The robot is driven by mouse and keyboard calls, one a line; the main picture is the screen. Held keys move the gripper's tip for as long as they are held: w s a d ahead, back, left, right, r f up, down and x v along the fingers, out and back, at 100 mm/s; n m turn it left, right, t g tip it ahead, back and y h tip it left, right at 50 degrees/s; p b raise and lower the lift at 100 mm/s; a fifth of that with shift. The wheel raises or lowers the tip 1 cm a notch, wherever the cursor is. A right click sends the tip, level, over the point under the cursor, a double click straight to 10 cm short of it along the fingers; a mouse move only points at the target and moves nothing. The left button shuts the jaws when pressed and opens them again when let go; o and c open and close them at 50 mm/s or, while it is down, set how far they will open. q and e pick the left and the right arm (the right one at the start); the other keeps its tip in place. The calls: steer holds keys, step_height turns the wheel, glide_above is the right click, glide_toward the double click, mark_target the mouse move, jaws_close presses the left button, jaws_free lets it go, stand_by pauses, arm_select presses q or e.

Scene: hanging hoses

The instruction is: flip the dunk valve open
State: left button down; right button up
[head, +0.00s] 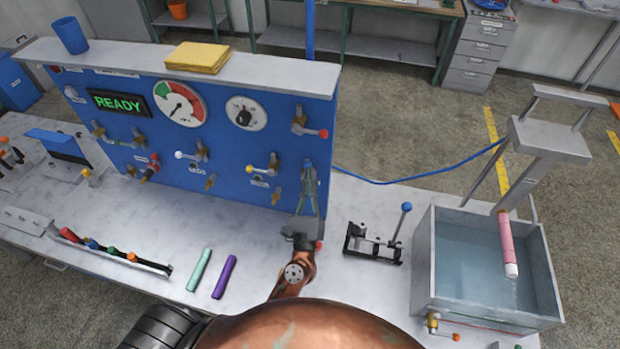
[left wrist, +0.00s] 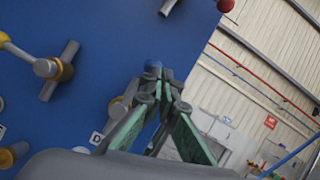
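The blue panel (head: 225,135) carries several brass valves with coloured knobs. Their small labels are too small to read in the head view. My left gripper (head: 308,168) is upright at the panel's lower right, in front of a valve that it mostly hides. In the left wrist view its two green fingers (left wrist: 168,92) converge and look shut. A blue knob (left wrist: 153,66) shows just beyond the fingertips; I cannot tell whether they touch it. A brass valve body (left wrist: 120,106) is partly hidden behind the fingers, near a label starting with "D". My right gripper is not in view.
A water tank (head: 428,270) stands at right, with a pink hose (head: 507,245) hanging over it. A black fixture with a blue-knobbed lever (head: 406,207) stands between panel and tank. Green (head: 199,270) and purple (head: 224,277) tubes lie on the bench, left of my arm.

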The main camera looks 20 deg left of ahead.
arm_select(q)
steer(key=shift+d+r, duration=0.15)
steer(key=shift+r, duration=0.3)
steer(key=shift+w+f, duration=0.15)
steer(key=shift+f, duration=0.1)
steer(key=v, duration=1.2)
steer(key=shift+f, duration=0.1)
